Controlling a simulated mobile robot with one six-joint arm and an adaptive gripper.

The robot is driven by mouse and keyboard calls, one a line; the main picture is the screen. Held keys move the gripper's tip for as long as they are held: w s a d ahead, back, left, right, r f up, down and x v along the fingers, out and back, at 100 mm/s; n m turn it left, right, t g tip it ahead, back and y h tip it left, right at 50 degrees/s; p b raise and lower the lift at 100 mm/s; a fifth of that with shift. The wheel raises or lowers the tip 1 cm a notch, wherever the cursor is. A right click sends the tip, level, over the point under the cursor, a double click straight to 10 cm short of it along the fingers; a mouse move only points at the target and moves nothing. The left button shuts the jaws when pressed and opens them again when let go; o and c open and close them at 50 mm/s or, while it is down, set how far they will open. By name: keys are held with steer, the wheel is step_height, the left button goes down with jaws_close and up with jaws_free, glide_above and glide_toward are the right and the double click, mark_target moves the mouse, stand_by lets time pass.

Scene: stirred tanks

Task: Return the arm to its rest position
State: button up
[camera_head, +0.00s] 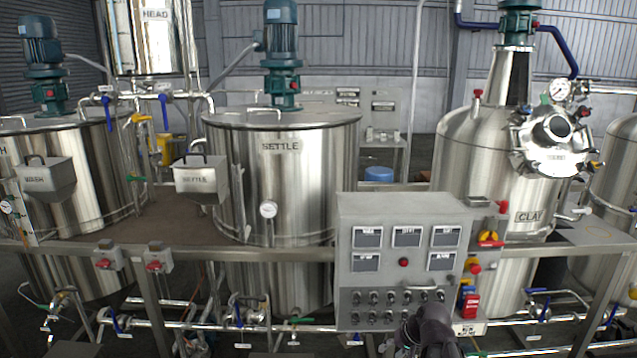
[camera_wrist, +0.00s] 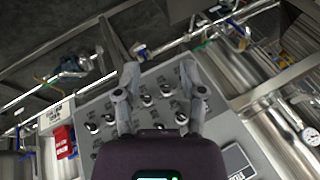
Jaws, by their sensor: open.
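My gripper shows in the wrist view (camera_wrist: 160,95), with its two fingers apart and nothing between them. Behind the fingers is the lower part of the grey control panel, with several dark knobs. In the head view, the dark end of my arm is at the bottom, in front of the panel's lower right corner. The fingertips cannot be made out there. The control panel (camera_head: 400,208) carries several small displays, a red button and rows of knobs. I cannot tell whether the gripper touches the panel.
The steel SETTLE tank (camera_head: 290,180) stands behind the panel's left. The CLAY tank (camera_head: 480,165) stands behind its right. A metal rail (camera_head: 215,254) runs across the front. Pipes and valves (camera_head: 235,318) lie below.

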steer(key=s+a+f+n+g+h, duration=0.2)
steer(key=s+g+h, duration=0.1)
steer(key=s, duration=0.6)
steer(key=shift+g+h, duration=0.3)
steer(key=shift+h, duration=0.2)
